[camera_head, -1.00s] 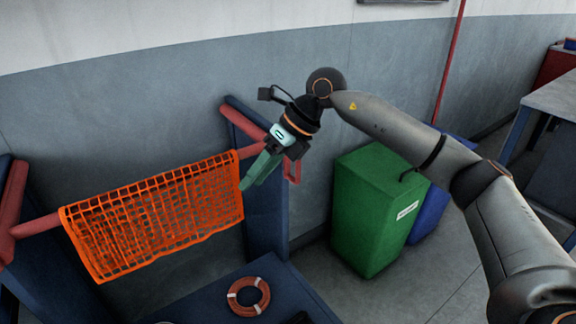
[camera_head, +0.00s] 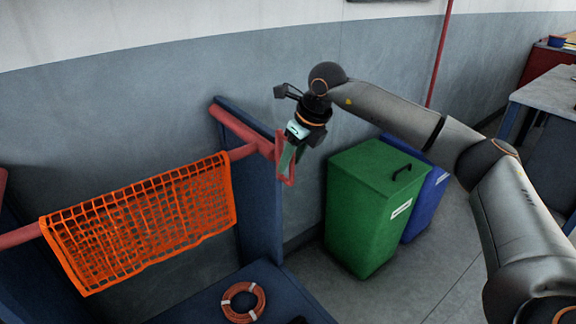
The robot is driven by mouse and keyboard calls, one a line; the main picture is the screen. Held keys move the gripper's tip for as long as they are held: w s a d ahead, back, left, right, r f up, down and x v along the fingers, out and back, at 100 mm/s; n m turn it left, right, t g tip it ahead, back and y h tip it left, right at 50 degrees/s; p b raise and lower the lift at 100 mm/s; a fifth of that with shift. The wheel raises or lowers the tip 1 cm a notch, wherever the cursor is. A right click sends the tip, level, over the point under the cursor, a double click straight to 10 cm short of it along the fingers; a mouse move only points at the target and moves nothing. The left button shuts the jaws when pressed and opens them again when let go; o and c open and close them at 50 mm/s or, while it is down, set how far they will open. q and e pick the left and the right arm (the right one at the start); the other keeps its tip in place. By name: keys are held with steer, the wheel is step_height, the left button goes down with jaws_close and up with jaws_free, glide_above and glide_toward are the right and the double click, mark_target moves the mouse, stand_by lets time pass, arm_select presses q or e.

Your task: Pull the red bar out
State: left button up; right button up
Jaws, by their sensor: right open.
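The red bar (camera_head: 243,152) runs level through the top of an orange net (camera_head: 140,220) that hangs from it. Its left part (camera_head: 20,236) shows beyond the net. At its right end is a red loop-shaped handle (camera_head: 285,178) beside a blue post. My right gripper (camera_head: 288,163) points down at this handle, its green fingers overlapping the handle's upper part. It is open; whether the fingers straddle or touch the handle I cannot tell. My left gripper is not in view.
Blue posts with red arms carry the bar; the right post (camera_head: 258,205) stands near the wall. A coil of orange rope (camera_head: 243,301) lies on the blue base below. A green bin (camera_head: 372,215) and a blue bin (camera_head: 430,200) stand right of the handle.

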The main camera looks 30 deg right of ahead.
steer(key=shift+x, duration=1.25)
jaws_close()
stand_by(0.5)
